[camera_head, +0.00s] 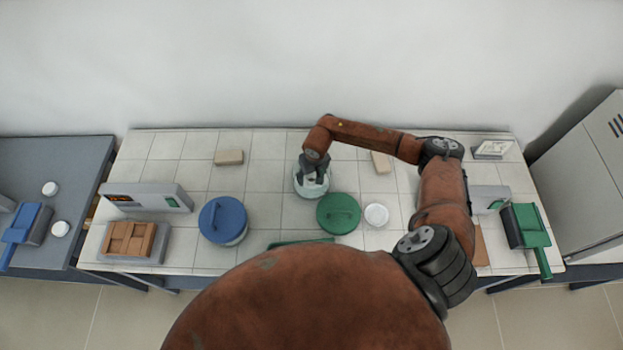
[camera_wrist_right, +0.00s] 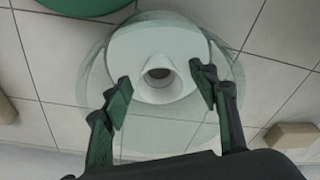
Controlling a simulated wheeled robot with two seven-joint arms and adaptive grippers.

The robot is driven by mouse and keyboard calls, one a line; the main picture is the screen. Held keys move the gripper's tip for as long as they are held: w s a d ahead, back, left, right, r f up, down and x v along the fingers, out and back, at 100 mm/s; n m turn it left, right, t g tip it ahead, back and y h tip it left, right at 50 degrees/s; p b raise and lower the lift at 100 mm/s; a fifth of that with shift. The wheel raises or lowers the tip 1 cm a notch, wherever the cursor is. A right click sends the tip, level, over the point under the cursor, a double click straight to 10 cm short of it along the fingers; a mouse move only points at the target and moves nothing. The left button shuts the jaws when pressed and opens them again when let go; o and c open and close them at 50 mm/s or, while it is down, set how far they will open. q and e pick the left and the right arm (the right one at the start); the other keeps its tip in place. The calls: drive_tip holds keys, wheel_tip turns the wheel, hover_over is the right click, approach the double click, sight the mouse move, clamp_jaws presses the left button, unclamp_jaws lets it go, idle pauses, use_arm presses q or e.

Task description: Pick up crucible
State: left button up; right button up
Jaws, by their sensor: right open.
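A small white crucible (camera_wrist_right: 160,78) stands on a round white plate (camera_wrist_right: 128,48) inside an open clear glass vessel (camera_wrist_right: 100,75). The glass vessel (camera_head: 300,187) is near the middle of the table in the head view, and my gripper hides its inside there. My right gripper (camera_wrist_right: 161,84) is open, pointing down over the vessel. Its two green-padded fingers are on either side of the crucible, with gaps between them and it. The right gripper also shows in the head view (camera_head: 314,176). My left gripper is not in view.
A green lid (camera_head: 338,213) lies close in front of the vessel, with a white round dish (camera_head: 376,215) to its right. A blue-lidded vessel (camera_head: 222,219) stands at left. Tan blocks (camera_head: 229,157) lie behind. Furnace units (camera_head: 147,197) stand at the table's sides.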

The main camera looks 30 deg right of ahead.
drive_tip(key=c, duration=1.2)
drive_tip(key=shift+r, duration=0.1)
